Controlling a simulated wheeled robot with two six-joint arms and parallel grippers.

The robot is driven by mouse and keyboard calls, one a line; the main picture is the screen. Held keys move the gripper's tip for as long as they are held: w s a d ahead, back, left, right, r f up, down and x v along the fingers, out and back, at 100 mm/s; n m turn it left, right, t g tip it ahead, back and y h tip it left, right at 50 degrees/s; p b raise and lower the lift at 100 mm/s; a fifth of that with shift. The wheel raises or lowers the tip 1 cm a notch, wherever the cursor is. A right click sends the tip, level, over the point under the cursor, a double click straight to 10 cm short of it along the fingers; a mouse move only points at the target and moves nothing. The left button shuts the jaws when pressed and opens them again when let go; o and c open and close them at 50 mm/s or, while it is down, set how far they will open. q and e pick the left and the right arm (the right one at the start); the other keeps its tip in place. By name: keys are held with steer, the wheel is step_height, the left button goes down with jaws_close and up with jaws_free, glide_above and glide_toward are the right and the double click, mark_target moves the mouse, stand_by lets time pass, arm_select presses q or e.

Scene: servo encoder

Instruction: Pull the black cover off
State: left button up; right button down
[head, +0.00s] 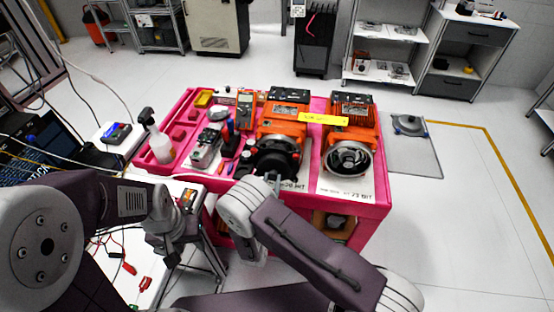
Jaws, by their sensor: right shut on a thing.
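The black cover (277,150) is a round black cap on the front end of the left orange motor (283,122), facing me. My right gripper (272,180) is at the cover's lower front edge, shut on it; the fingers are small and partly hidden by my own wrist. I cannot tell whether there is a gap between cover and motor. My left gripper (188,201) is apart from the motors, over the white table at the lower left; its fingers are too small to read.
A second orange motor (352,122) with a bare round metal end stands to the right on the pink cart (372,203). Red and black leads (128,262) lie on the white table.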

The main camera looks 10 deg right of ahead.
steer(key=shift+v, duration=2.75)
